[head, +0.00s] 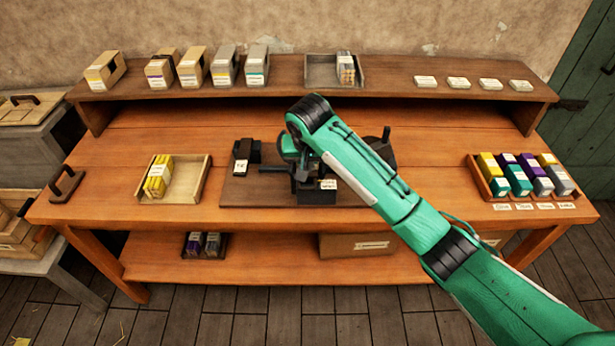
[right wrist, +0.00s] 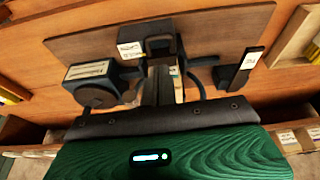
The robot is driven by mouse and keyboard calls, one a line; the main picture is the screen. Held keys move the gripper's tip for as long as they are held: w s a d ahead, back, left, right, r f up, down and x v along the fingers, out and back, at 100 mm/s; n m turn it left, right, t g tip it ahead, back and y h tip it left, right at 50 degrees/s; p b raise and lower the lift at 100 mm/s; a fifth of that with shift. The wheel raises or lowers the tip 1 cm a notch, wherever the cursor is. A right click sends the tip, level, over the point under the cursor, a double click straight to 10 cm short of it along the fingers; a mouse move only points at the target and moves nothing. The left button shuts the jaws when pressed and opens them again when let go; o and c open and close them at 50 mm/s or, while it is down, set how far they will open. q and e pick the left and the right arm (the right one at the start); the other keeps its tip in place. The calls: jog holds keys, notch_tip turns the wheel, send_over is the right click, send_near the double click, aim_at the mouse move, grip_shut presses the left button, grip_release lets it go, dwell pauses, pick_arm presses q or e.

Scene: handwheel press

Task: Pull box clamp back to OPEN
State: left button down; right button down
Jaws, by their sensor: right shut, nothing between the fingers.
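The dark press (head: 318,192) stands on a brown board at the middle of the table, with a white label on its front block. A thin dark bar (head: 272,169) sticks out to its left, and it also shows in the right wrist view (right wrist: 204,61). I cannot tell which part is the box clamp; no OPEN marking is readable. My right arm reaches over the press and hides much of it. My right gripper (right wrist: 165,82) is shut and empty, close to the press's middle; contact cannot be told. My left gripper is out of view.
A labelled dark block (head: 242,160) stands left of the press. A tray of yellow boxes (head: 188,191) sits farther left, and a tray of coloured boxes (head: 483,184) at the right. A raised shelf (head: 200,93) runs along the back.

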aim_at(307, 190)
jog(key=p+x, duration=0.2)
jog(key=x, duration=0.8)
jog(key=shift+s+d, duration=0.1)
jog(key=p, duration=0.1)
jog(key=s+p, duration=0.1)
jog(key=shift+s+r+p, duration=0.2)
jog(key=shift+s+p, duration=0.1)
jog(key=shift+s, duration=0.35)
jog(key=shift+f, duration=0.25)
jog(key=shift+s, duration=0.1)
jog(key=shift+p, duration=0.3)
